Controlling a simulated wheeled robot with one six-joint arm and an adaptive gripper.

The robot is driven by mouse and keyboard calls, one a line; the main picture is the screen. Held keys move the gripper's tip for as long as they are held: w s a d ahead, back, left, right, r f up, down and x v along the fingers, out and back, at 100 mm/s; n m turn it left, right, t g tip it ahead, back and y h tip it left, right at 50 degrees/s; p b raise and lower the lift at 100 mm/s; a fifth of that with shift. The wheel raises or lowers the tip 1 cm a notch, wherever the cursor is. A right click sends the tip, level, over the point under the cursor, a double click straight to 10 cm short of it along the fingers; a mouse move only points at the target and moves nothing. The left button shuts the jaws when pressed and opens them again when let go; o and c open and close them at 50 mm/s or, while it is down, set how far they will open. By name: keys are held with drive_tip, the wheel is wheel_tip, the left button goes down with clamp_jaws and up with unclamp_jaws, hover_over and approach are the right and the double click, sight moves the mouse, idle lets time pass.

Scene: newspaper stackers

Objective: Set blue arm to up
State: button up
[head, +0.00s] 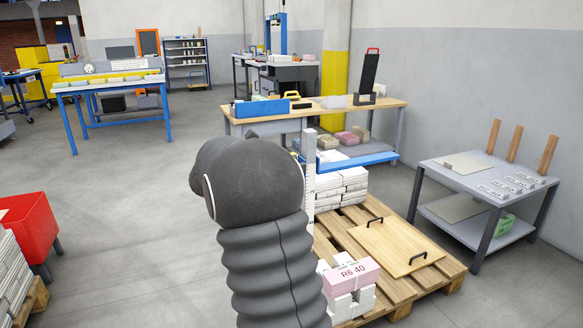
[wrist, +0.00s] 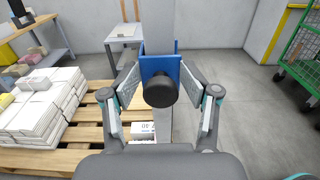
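The blue arm (head: 365,160) shows in the head view as a roughly level blue bar beside a pale upright post (head: 309,170). My dark arm hides its near part there. In the wrist view a blue bracket (wrist: 160,64) with a round black knob (wrist: 160,91) sits on a grey post (wrist: 163,124). My gripper (wrist: 160,76) is open, its two fingers spread on either side of the knob and bracket. I cannot tell whether the fingers touch them. The gripper is hidden in the head view.
A pallet (head: 385,240) beside the post holds white paper stacks (head: 341,184), a wooden board (head: 396,247) and a pink-topped bundle (head: 351,276). A workbench (head: 395,103) stands behind, a grey side table (head: 485,180) at right. A green cart (wrist: 303,45) is at right in the wrist view.

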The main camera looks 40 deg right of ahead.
drive_tip(key=shift+a, duration=0.15)
idle(0.4)
drive_tip(key=shift+a, duration=0.15)
drive_tip(key=v, duration=1.1)
drive_tip(key=shift+a, duration=0.35)
drive_tip(key=shift+w, duration=0.1)
